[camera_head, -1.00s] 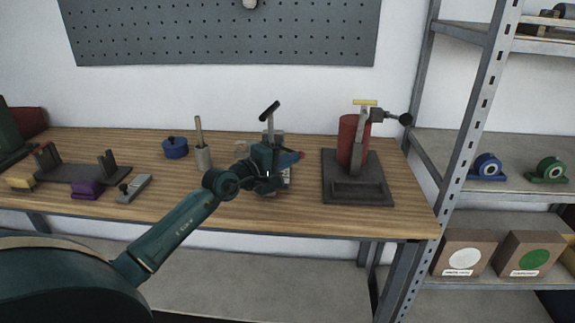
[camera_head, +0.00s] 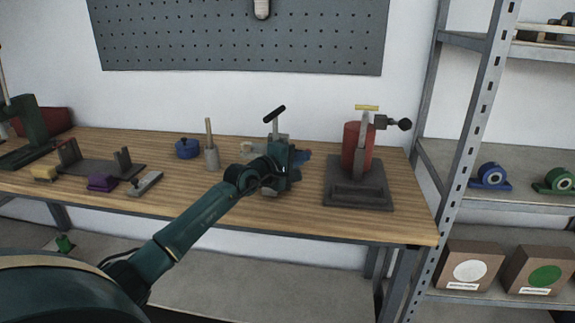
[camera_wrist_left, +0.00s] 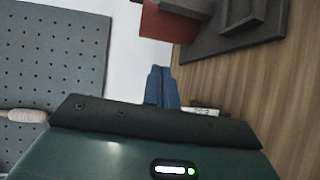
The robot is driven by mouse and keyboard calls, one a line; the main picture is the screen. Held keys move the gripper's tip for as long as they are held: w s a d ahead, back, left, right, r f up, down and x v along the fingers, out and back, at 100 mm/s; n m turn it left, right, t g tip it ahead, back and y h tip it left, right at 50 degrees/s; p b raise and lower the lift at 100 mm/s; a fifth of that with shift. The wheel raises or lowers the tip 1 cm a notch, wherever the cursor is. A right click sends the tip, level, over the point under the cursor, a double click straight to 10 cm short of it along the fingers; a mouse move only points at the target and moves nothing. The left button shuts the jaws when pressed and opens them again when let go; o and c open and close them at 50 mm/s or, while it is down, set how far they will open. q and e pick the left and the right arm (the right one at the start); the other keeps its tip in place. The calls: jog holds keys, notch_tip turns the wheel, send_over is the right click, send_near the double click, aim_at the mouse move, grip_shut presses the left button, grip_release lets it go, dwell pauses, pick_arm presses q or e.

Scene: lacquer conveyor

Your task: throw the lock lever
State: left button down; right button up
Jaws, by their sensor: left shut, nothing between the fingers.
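A small upright fixture with a black T-shaped handle (camera_head: 275,114) stands at mid-bench, largely hidden behind my left gripper. My left gripper (camera_head: 306,156) is beside it, its blue fingertips pointing right. In the left wrist view the fingers (camera_wrist_left: 161,88) are together, with nothing visible between them. A pale piece (camera_wrist_left: 203,111) shows just beside them. At the right, a red cylinder (camera_head: 354,148) stands on a dark base (camera_head: 358,195), with a yellow-topped post (camera_head: 366,107) and a black ball-ended arm (camera_head: 404,124). I cannot tell which part is the lock lever. My right gripper is out of view.
Left on the wooden bench (camera_head: 230,205) are a dark bracket (camera_head: 100,166), purple block (camera_head: 102,183), yellow block (camera_head: 44,173), blue pot (camera_head: 187,149) and upright rod (camera_head: 210,143). A metal shelf (camera_head: 466,150) stands at the right. Bench between gripper and dark base is mostly bare.

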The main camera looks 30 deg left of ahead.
pick_arm(q)
jog(key=shift+w+d+f+b, duration=0.1)
jog(key=shift+w+d+b, duration=0.05)
jog(key=shift+w+b, duration=0.55)
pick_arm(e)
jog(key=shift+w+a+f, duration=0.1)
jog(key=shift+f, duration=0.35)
pick_arm(q)
jog(key=shift+w, duration=0.2)
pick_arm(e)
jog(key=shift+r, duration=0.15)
pick_arm(q)
jog(key=shift+s, duration=0.1)
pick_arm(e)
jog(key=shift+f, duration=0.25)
